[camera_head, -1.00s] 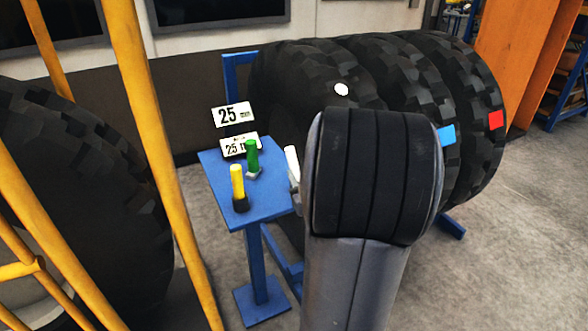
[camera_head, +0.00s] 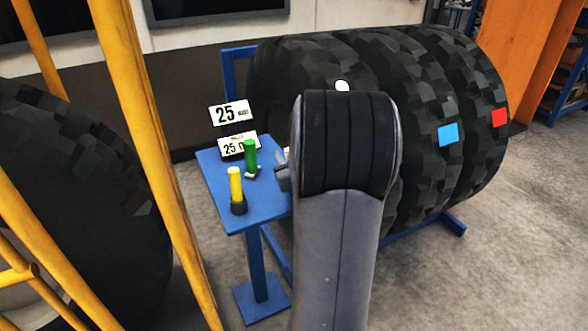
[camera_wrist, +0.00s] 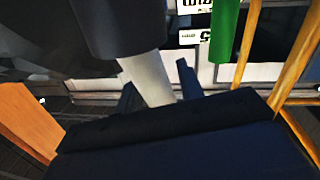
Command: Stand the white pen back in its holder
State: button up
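The white pen (camera_head: 287,153) shows as a thin sliver at the right edge of the blue stand, mostly hidden behind my arm. In the wrist view the pen (camera_wrist: 150,78) comes out of a dark cylinder (camera_wrist: 115,28), which looks like its holder. My gripper (camera_wrist: 160,92) has one finger on each side of the pen, with a narrow gap visible at the right finger, so it looks open around it. Contact with the pen cannot be made out.
The blue stand (camera_head: 222,190) also carries a yellow pen (camera_head: 235,184) in a black base and a green pen (camera_head: 250,153). Signs (camera_head: 232,113) stand behind them. Large black tyres (camera_head: 425,105) are behind my arm, and yellow bars (camera_head: 140,110) rise at left.

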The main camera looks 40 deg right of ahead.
grip_shut()
jog(key=shift+r, duration=0.1)
